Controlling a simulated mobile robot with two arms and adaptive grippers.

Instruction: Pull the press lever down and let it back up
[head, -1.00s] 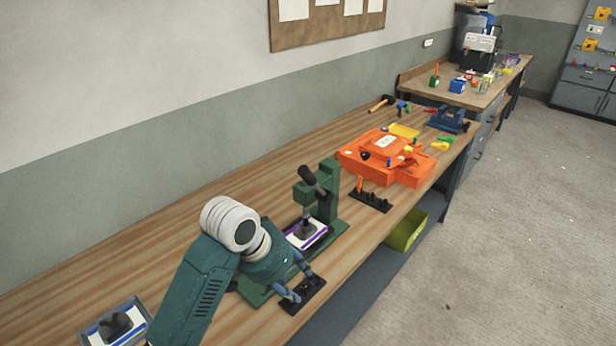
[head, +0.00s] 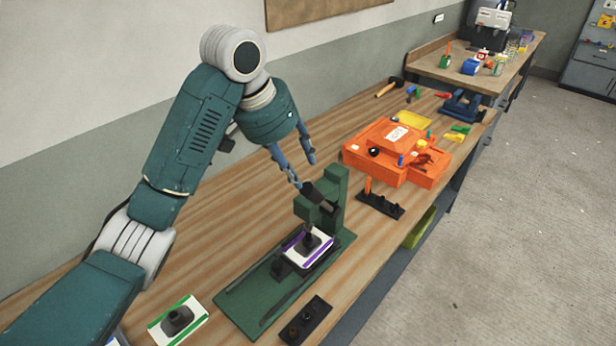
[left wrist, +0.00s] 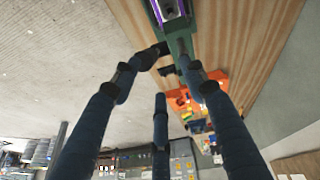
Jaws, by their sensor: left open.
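The green press (head: 340,190) stands on its green base plate on the wooden bench. Its black lever (head: 318,200) sticks up and to the left from the press head. In the left wrist view the press (left wrist: 180,25) shows at the top, beyond the spread fingers. My right gripper is not in view.
Dark holders (head: 305,320) and (head: 380,204) lie near the bench's front edge. Bare bench lies behind the press.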

